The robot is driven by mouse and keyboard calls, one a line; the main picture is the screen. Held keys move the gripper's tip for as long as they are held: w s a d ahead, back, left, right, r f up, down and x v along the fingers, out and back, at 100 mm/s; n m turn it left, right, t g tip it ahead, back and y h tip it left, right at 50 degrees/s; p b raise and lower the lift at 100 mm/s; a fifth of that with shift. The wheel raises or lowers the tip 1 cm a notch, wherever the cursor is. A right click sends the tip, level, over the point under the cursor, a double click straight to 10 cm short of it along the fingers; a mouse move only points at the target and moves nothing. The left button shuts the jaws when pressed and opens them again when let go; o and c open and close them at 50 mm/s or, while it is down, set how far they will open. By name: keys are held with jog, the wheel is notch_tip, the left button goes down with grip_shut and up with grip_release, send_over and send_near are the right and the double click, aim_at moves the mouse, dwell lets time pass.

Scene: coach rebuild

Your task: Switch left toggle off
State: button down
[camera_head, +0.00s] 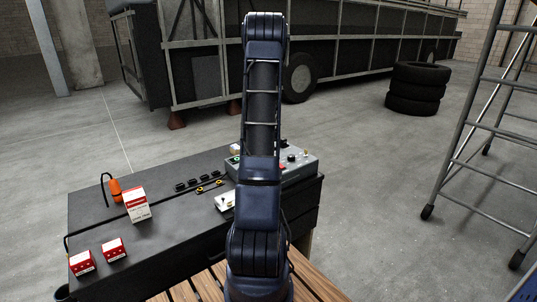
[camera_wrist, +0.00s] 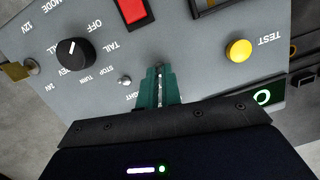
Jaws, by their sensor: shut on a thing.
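The grey control box (camera_head: 299,172) stands at the right end of the black bench, partly behind my arm. In the wrist view its panel (camera_wrist: 195,62) appears upside down. My gripper (camera_wrist: 160,73) has its green fingertips shut close to the panel, around a small metal toggle lever that is mostly hidden between them. This looks like the left toggle, as the picture is turned around. A second silver toggle (camera_wrist: 124,81) sits free, left of the fingers in this view. I cannot tell which way the held lever points. In the head view my arm hides the gripper.
The panel carries a black rotary knob (camera_wrist: 74,53), a red rocker (camera_wrist: 134,12) and a yellow TEST button (camera_wrist: 238,50). On the bench (camera_head: 165,215) are an orange tool (camera_head: 115,190), a red-white box (camera_head: 136,204) and two small red boxes. A ladder (camera_head: 480,135) stands right.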

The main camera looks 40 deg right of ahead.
jog(key=t, duration=0.1)
jog(key=s+t, duration=0.1)
jog(key=t, duration=0.1)
jog(key=shift+s+d, duration=0.1)
jog(key=shift+s+t, duration=0.25)
jog(key=shift+t, duration=0.45)
jog(key=shift+s+t, duration=0.2)
jog(key=shift+t, duration=0.5)
jog(key=shift+f+t, duration=0.1)
jog(key=shift+t, duration=0.3)
jog(key=c, duration=1.6)
grip_release()
jog(key=v, duration=1)
jog(key=shift+r, duration=0.45)
jog(key=shift+s, duration=0.1)
